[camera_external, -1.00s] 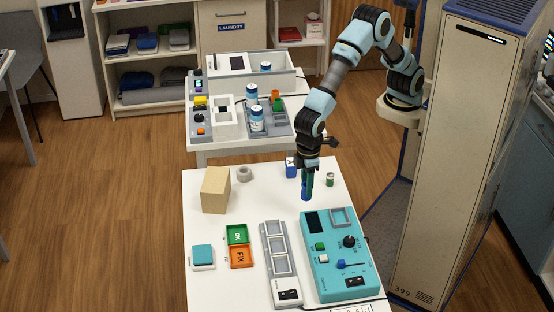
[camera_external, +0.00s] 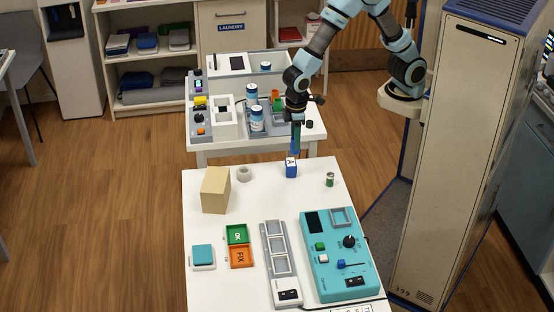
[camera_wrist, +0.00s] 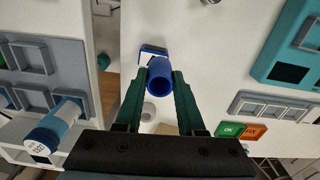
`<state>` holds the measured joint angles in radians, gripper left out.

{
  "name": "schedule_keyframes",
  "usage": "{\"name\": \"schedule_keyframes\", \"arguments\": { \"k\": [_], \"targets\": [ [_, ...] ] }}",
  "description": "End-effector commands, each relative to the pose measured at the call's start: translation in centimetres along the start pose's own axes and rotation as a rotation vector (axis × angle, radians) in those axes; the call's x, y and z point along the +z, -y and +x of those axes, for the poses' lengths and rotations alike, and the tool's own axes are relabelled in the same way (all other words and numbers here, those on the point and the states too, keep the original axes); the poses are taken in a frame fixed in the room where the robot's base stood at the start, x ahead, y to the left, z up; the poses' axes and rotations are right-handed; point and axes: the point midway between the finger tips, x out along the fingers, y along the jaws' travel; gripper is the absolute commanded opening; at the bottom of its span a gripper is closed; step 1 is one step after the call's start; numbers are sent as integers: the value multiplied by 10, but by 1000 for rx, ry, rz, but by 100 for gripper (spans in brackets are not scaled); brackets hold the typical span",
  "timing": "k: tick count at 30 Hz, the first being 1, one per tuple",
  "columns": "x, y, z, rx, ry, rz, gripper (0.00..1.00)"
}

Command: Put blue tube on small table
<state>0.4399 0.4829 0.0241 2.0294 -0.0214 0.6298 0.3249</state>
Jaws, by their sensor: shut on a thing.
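My gripper (camera_external: 296,126) is shut on the blue tube (camera_external: 295,146) and holds it upright, near the gap between two white tables.
The rear table carries grey trays, a white box-shaped holder (camera_external: 224,119) and white-blue bottles (camera_external: 257,121). The front table holds a tan block (camera_external: 215,190), grey ring (camera_external: 244,174), small green can (camera_external: 330,179), OK and FIX trays (camera_external: 238,245) and teal panel (camera_external: 330,280).

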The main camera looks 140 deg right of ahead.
Motion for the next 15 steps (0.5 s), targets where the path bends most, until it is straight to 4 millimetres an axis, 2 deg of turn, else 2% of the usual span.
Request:
{"name": "schedule_keyframes", "arguments": {
  "k": [1, 3, 9, 12, 15],
  "targets": [
    [-6, -26, -12, 0, 0, 58, 0],
    [-10, -57, -21, 0, 1, 129, 0],
    [-13, -139, -44, -1, 0, 309, 0],
    [-10, -168, -52, -2, 1, 375, 0],
    [-7, -188, -56, -2, 1, 421, 0]
  ]
}}
